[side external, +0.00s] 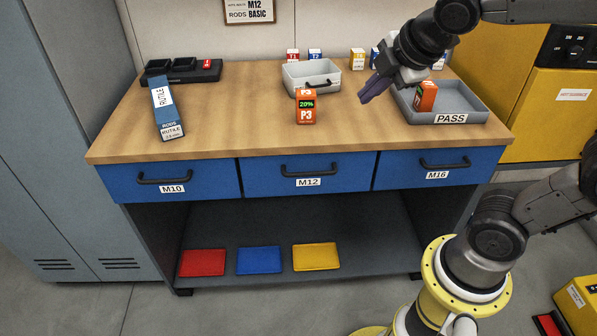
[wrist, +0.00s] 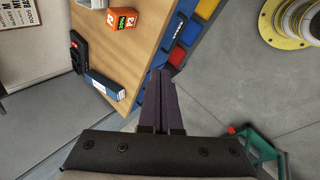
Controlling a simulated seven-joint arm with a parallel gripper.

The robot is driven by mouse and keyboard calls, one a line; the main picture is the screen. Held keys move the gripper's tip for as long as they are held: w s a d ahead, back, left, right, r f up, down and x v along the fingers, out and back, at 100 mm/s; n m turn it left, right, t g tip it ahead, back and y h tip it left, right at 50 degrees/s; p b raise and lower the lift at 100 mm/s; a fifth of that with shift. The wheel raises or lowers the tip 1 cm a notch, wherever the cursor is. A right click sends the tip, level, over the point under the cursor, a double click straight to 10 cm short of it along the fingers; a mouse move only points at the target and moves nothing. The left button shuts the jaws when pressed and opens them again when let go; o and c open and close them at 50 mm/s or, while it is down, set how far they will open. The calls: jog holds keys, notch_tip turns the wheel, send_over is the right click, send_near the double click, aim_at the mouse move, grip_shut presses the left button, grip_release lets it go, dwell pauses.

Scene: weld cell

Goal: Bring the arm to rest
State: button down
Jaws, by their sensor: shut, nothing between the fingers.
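My gripper (side external: 371,92) is in the side external view, above the right half of the workbench, just left of the grey PASS tray (side external: 478,100). Its dark fingers point down and left and are shut with nothing between them. In the wrist view the closed fingers (wrist: 162,75) show at the centre, with the bench edge and floor beyond. My gripper appears clear of the bench top (side external: 230,105) and touches nothing that I can see.
An orange P3 box (side external: 306,115) stands mid-bench, and another orange box (side external: 426,92) is in the tray. A grey bin (side external: 298,76), blue rods box (side external: 168,115) and black holder (side external: 157,80) are further left. A yellow machine (side external: 555,125) stands right. The bench front is clear.

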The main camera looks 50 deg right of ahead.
jog(key=s+a+f+m+y, duration=0.1)
jog(key=s+f+m, duration=0.1)
jog(key=s+m, duration=0.4)
jog(key=s+a+f+m+g+y, duration=0.1)
jog(key=s+f+m, duration=0.1)
jog(key=s+m, duration=0.4)
jog(key=shift+s+a+f+m, duration=0.2)
jog(key=shift+a+f+m, duration=0.2)
jog(key=shift+m, duration=0.3)
